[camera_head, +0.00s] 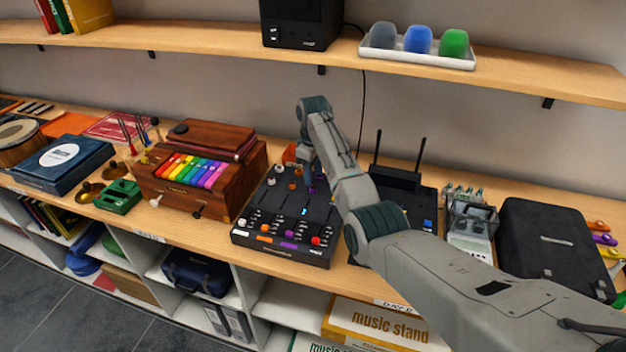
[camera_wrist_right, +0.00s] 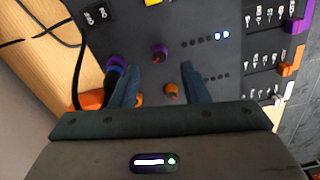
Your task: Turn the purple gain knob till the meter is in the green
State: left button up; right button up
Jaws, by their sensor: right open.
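The black mixer (camera_head: 268,212) stands on the wooden counter. In the right wrist view, its purple knob (camera_wrist_right: 160,52) lies just beyond my right fingertips, roughly centred between them and apart from both. An orange knob (camera_wrist_right: 171,90) shows nearer, between the fingers. My right gripper (camera_wrist_right: 160,72) is open and empty over the panel. A row of small meter lights (camera_wrist_right: 205,38) runs beside the purple knob; those at one end glow white and blue, the others are dark. My left gripper is out of view.
A wooden box with coloured bars (camera_head: 190,170) stands left of the mixer. A black router (camera_head: 402,180) with antennas stands right. A purple plug (camera_wrist_right: 114,62) and black cable (camera_wrist_right: 78,75) lie beside my finger. A shelf (camera_head: 220,37) hangs above.

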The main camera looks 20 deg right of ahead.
aim_at(313, 187)
notch_tip(313, 187, down, 4)
jog(key=shift+f+p, duration=0.25)
jog(key=shift+p, duration=0.15)
jog(key=shift+f, duration=0.15)
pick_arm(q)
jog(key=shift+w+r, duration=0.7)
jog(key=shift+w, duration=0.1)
pick_arm(e)
grip_shut()
